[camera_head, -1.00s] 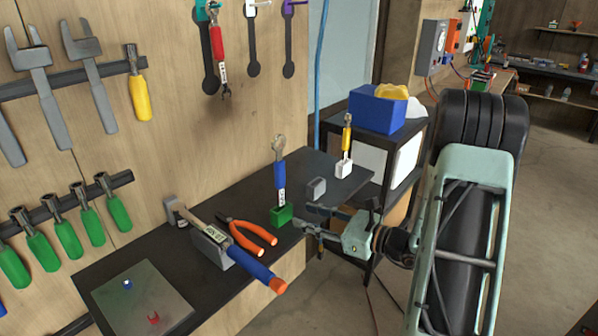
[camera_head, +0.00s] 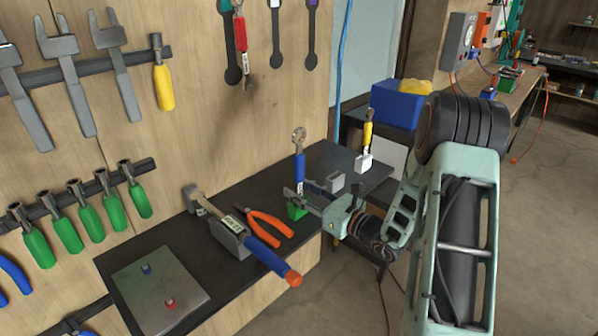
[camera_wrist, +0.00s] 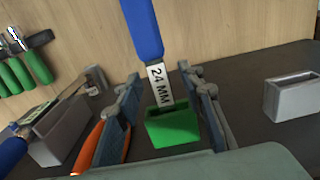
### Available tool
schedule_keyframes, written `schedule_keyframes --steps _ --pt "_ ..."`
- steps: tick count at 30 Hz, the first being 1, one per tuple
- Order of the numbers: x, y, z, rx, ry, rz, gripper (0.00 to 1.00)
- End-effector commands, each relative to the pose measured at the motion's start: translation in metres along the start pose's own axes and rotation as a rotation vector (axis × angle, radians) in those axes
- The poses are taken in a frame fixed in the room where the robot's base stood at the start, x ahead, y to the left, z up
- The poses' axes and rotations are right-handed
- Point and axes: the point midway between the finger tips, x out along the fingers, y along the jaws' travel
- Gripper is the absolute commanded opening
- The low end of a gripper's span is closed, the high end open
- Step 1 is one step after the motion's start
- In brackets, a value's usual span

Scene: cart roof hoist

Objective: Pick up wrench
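A wrench with a blue handle (camera_head: 299,165) and a metal ring head stands upright in a small green holder (camera_head: 297,210) on the dark bench. In the wrist view its blue handle (camera_wrist: 143,30) and a white "24 MM" label show above the green holder (camera_wrist: 173,128); its head is out of that view. My gripper (camera_head: 305,192) is open, with its fingers at the lower part of the wrench, just above the holder. In the wrist view the fingers (camera_wrist: 165,85) stand on either side of the label, with gaps visible.
A yellow-handled tool (camera_head: 368,131) stands in a white holder at right. An empty grey holder (camera_head: 335,182) is beside my gripper. Orange pliers (camera_head: 270,226) and a blue-handled hammer (camera_head: 262,234) lie left. A metal plate (camera_head: 160,290) is at the bench's near end.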

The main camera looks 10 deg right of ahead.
Motion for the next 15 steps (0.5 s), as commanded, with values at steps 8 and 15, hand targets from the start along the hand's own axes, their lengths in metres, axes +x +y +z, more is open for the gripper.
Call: schedule_keyframes --steps 8,15 --pt "0.0051 -0.0003 0.0002 0.0 -0.001 -0.001 0.35" --pt "0.0048 -0.0003 0.0002 0.0 0.0 -0.001 0.11"
